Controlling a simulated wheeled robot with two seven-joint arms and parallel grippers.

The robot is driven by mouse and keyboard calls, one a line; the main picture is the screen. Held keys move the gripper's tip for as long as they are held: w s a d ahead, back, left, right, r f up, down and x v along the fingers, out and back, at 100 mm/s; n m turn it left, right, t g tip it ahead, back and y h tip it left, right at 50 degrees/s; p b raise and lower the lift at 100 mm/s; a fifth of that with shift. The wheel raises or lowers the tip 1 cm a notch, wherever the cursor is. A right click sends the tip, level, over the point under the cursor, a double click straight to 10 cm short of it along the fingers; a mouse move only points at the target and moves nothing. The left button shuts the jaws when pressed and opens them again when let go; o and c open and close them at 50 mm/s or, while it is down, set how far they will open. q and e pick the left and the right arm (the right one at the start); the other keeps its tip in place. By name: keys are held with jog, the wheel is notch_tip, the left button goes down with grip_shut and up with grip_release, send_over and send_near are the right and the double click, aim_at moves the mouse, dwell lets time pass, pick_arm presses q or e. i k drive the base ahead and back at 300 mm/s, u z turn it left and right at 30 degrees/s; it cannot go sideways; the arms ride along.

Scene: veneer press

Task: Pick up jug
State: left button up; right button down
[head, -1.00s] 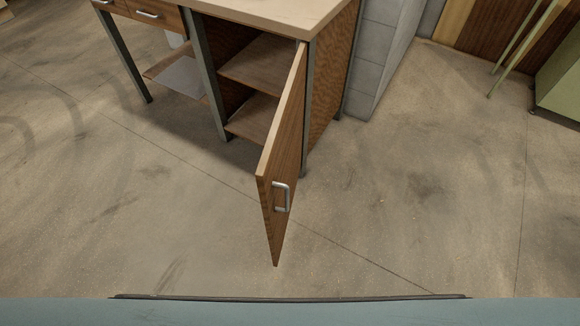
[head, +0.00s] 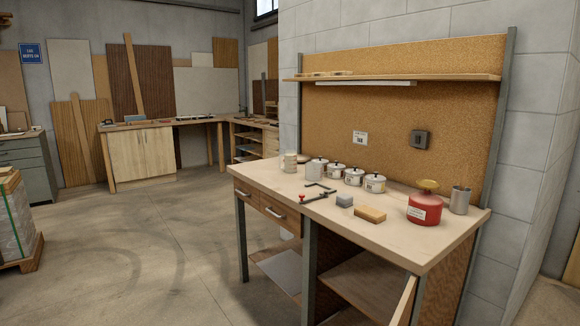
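Several vessels stand on the workbench (head: 300,212), and I cannot tell for sure which one is the jug. A grey metal jug-like vessel (head: 460,200) stands upright at the right end. A red can (head: 424,210) with a yellow top stands just left of it. A pale cylindrical vessel (head: 290,163) stands at the far left end, beside a light grey mug-like vessel (head: 315,172). Neither of my grippers is in view.
Lidded pots (head: 353,176), a clamp (head: 316,194), a grey block (head: 344,201) and a tan block (head: 370,215) lie on the bench. An open cabinet door (head: 404,303) juts out at the front right.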

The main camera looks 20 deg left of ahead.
aim_at(291, 155)
jog(key=k, duration=1)
jog(key=u, duration=1.4)
jog(key=i, duration=6.15)
jog(key=z, duration=2.5)
